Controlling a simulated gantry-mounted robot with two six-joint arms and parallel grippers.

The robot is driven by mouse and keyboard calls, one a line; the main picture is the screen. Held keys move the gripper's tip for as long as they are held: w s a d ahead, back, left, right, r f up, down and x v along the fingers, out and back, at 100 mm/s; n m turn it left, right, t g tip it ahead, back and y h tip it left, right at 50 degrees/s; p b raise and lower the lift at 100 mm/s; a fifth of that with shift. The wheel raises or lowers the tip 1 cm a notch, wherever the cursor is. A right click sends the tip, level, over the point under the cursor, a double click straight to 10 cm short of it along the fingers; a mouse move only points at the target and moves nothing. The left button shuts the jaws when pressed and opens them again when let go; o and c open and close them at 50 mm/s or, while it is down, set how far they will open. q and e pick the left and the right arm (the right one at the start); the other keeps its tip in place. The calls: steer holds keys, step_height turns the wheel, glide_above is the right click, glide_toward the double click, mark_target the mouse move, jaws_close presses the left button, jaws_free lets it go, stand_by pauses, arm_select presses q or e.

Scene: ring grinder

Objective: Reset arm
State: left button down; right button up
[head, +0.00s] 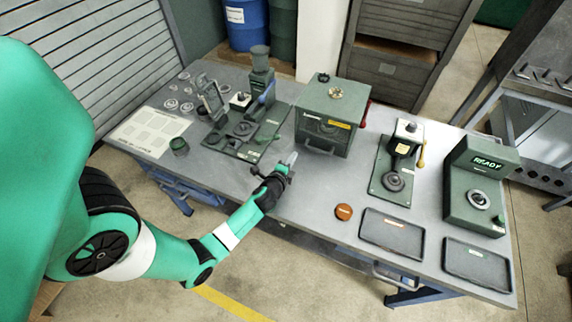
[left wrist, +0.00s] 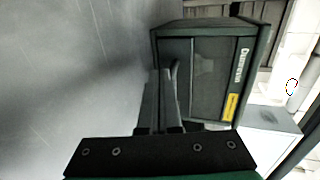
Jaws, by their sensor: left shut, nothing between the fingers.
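My left gripper (head: 286,166) is over the front middle of the grey workbench (head: 328,200), in front of and to the left of the green box-shaped machine (head: 322,137). Its fingers are shut with nothing between them. In the left wrist view the closed fingers (left wrist: 160,100) point toward the front of the same machine (left wrist: 216,80), with its yellow label at the lower right. I cannot tell whether the fingertips touch anything there. My right gripper is not in view.
A green fixture board (head: 245,150) stands left of the gripper. To the right are a small press (head: 400,160), an orange-brown disc (head: 344,212), two dark trays (head: 392,234) (head: 477,265) and a unit reading READY (head: 478,185).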

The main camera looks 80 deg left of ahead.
arm_select(q)
steer(key=v, duration=0.5)
steer(key=shift+s+d+r, duration=0.15)
steer(key=shift+d+r, duration=0.05)
steer(key=shift+r, duration=0.1)
